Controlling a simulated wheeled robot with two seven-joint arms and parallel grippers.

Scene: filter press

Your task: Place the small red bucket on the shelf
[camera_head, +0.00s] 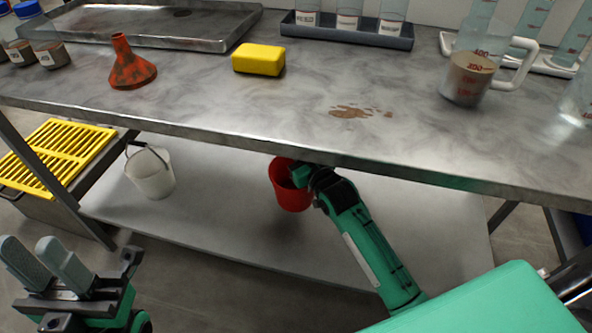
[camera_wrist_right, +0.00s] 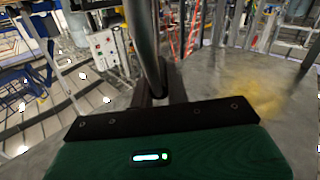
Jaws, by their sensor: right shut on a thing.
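The small red bucket (camera_head: 289,197) is under the steel table, over the pale lower shelf (camera_head: 235,225). I cannot tell whether its base touches the shelf. My right gripper (camera_head: 301,174) reaches in under the table edge and is at the bucket's rim, hiding part of it. In the right wrist view the gripper's fingers (camera_wrist_right: 160,92) are shut on a dark curved bar, the bucket's handle (camera_wrist_right: 145,45). The bucket's body does not show there. My left gripper (camera_head: 45,262) is open and empty at the lower left, away from the shelf.
A white bucket (camera_head: 151,174) stands on the shelf at the left. A yellow grate (camera_head: 60,155) is beyond it. The table's front edge (camera_head: 240,147) overhangs the shelf. On the table are a yellow sponge (camera_head: 258,59), an orange funnel (camera_head: 130,65) and a jug (camera_head: 468,78).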

